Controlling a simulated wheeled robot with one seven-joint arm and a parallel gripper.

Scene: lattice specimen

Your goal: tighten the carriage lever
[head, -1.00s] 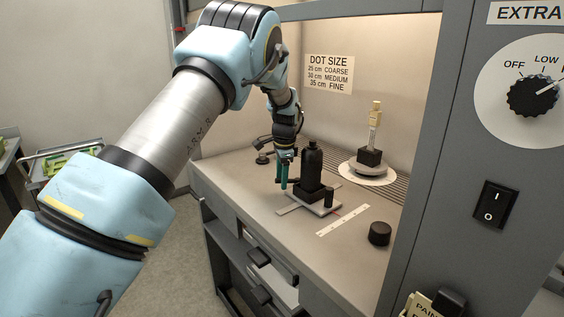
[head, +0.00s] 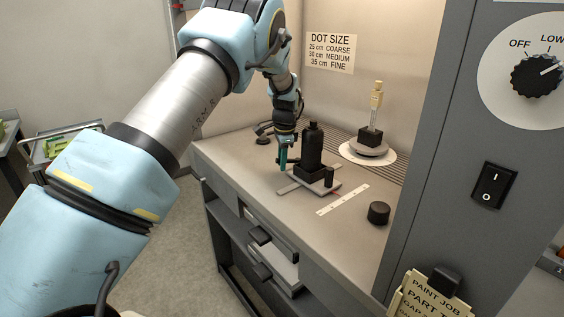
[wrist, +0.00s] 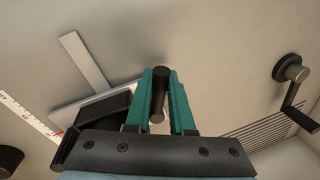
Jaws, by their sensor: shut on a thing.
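The carriage is a pale plate (head: 291,187) on the bench, carrying a tall black block with a bottle-like black body (head: 312,150) on top. My gripper (head: 283,159) is at the left side of this black body, fingers pointing down. In the wrist view, my gripper (wrist: 160,76) has its green fingers on either side of a black rod-like handle, the carriage lever (wrist: 159,92), and is shut on it. The lever's joint to the carriage is hidden by the fingers and the gripper body. The head view does not show the lever's angle clearly.
A white ruler strip (head: 343,199) lies right of the carriage, with a black knob (head: 378,212) beyond it. A turntable (head: 368,150) holding a specimen (head: 375,105) stands behind. A crank (wrist: 293,72) shows at right in the wrist view. The front bench is clear.

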